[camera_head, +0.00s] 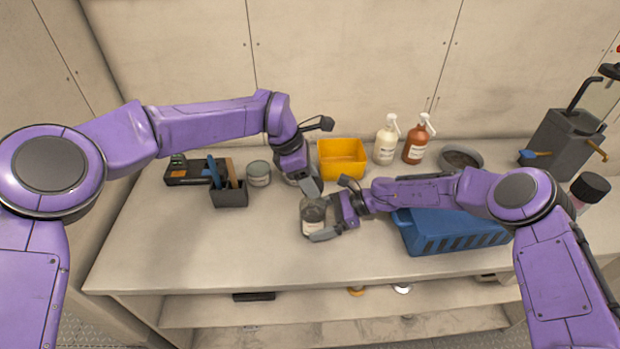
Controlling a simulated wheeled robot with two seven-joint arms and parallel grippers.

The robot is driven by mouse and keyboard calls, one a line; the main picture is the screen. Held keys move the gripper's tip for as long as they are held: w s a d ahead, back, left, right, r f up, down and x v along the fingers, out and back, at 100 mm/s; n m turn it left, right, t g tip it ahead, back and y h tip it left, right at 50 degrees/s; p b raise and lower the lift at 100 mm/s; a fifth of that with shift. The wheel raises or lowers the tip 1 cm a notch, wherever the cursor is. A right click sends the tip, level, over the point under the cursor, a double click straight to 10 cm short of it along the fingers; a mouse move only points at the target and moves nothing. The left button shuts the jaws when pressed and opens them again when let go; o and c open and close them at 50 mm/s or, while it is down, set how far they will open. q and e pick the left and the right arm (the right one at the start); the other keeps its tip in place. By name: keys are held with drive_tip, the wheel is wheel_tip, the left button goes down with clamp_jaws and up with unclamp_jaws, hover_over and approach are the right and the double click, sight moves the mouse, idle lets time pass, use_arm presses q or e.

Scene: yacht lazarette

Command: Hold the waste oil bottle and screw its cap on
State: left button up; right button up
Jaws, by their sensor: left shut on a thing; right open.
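The waste oil bottle (308,228), with a pale label and a dark grey upper part, stands upright near the middle of the bench. My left gripper (311,193) comes down from above to the top of the bottle. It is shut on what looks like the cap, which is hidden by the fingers. I cannot tell whether the cap touches the neck. My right gripper (319,217) reaches in from the right at body height. It is open, with its grey fingers around or beside the bottle.
A yellow bin (342,175), a cream spray bottle (386,146) and a brown one (415,147) stand behind. A blue crate (455,235) lies right, under my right arm. A grey tin (258,173) and a dark tool holder (230,196) stand left. The front left bench is clear.

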drive_tip(key=shift+a+f, duration=0.15)
drive_tip(key=shift+a, duration=0.15)
drive_tip(key=c, duration=0.7)
use_arm(q)
drive_tip(key=shift+d, duration=0.1)
use_arm(e)
drive_tip(key=shift+c, duration=0.2)
use_arm(q)
drive_tip(key=shift+f, duration=1.05)
idle(1.0)
